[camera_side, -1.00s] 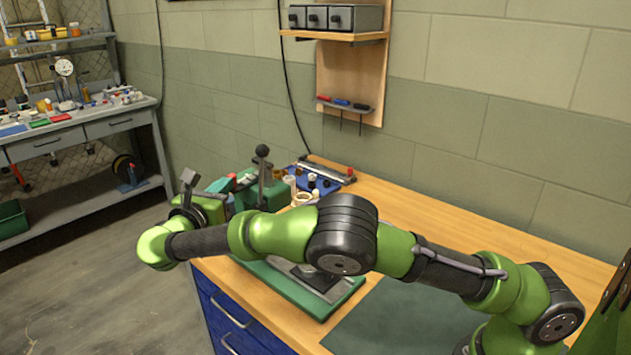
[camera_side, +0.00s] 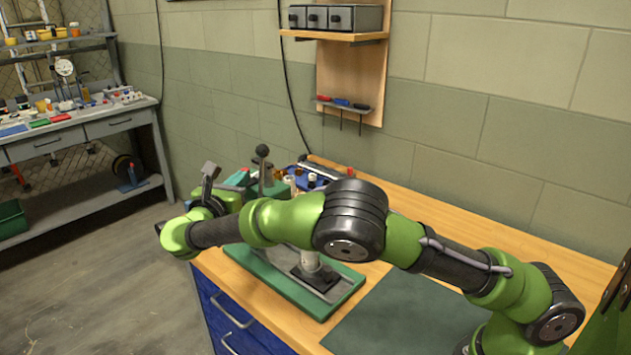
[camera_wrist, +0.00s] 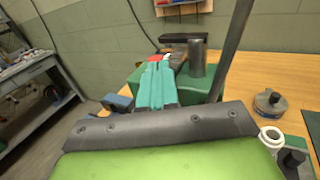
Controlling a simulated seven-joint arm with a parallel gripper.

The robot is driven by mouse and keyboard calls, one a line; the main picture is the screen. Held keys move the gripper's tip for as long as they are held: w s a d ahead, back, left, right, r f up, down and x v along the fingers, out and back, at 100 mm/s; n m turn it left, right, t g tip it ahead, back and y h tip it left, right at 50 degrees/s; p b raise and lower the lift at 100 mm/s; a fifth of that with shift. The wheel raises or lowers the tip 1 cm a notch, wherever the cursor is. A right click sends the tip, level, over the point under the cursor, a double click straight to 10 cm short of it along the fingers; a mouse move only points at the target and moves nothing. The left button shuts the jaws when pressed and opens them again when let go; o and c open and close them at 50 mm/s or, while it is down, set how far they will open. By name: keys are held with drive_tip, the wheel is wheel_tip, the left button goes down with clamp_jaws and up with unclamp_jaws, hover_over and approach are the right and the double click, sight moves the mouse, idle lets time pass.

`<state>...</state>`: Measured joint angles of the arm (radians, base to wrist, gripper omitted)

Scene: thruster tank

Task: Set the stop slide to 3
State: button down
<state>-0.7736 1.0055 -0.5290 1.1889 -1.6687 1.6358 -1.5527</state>
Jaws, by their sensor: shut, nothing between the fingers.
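A green bench fixture stands on the wooden bench; its green baseplate (camera_side: 335,301) shows in front of my arm. A lever with a black ball knob (camera_side: 262,150) rises from it. In the wrist view its green body (camera_wrist: 200,88) carries a grey cylinder (camera_wrist: 198,62) and a dark rod (camera_wrist: 232,50). My gripper (camera_wrist: 157,66) has teal fingers shut together, over the left part of the fixture. A small red part (camera_wrist: 157,58) shows at the fingertips; contact cannot be told. My gripper also shows in the side view (camera_side: 242,173), partly hidden. The stop slide and its numbers cannot be made out.
A blue tray (camera_side: 308,172) of small parts lies behind the fixture by the wall. A dark mat (camera_side: 405,318) covers the bench at front right. A wall board (camera_side: 351,75) holds drawers and tools. Beyond the bench's left edge is open floor.

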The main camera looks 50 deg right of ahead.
drive_tip(key=v, duration=1.3)
drive_tip(key=s+d+f+m+g+y, duration=0.65)
drive_tip(key=s+d+m+y, duration=0.3)
drive_tip(key=m, duration=0.25)
drive_tip(key=s+d+r+m+t+y, duration=0.3)
drive_tip(key=s+r+m+y, duration=0.1)
drive_tip(key=s+m, duration=0.3)
drive_tip(key=s+d+r+m+t+y, duration=0.3)
drive_tip(key=s+r+m+y, duration=0.2)
drive_tip(key=s+m, duration=0.3)
drive_tip(key=shift+s+d+r, duration=0.2)
drive_tip(key=shift+s+r, duration=0.55)
drive_tip(key=shift+s, duration=0.8)
